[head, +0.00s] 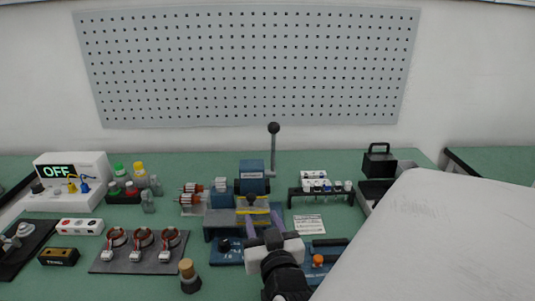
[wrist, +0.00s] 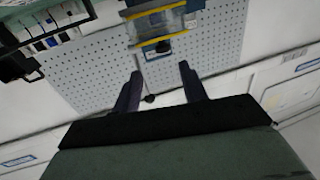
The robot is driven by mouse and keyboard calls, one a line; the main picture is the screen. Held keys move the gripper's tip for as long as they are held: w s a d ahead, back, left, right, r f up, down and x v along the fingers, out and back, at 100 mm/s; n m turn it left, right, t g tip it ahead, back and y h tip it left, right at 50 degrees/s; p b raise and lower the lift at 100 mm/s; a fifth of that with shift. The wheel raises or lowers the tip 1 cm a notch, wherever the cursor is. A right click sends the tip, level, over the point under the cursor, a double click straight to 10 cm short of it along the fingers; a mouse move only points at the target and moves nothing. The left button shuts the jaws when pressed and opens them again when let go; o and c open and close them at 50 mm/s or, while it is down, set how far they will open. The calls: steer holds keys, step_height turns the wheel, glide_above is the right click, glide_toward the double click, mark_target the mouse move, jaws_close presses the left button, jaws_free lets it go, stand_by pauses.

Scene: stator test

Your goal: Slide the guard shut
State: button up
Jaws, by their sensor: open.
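The guard (head: 256,210), a clear panel with yellow edges, sits at the front of the blue lever press (head: 252,178) near the middle of the bench. In the wrist view the guard (wrist: 158,22) shows at the top with its yellow bars, beyond my fingertips. I cannot tell how far along its travel it stands. My gripper (head: 264,224) is just in front of the press fixture, its two purple-grey fingers pointing at it. In the wrist view my gripper (wrist: 160,70) is open and empty, its fingers apart. My wrist hides part of the fixture base.
Left of the press stand copper-wound rotors (head: 192,198) and a dark mat with several stators (head: 143,240). A brush in a pot (head: 189,276) stands at the front. Right are a rack (head: 320,190), a card (head: 309,224) and an orange knob (head: 318,261). My pale arm covers the lower right.

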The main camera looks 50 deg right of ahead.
steer(key=shift+p+v, duration=2)
steer(key=shift+p, duration=0.65)
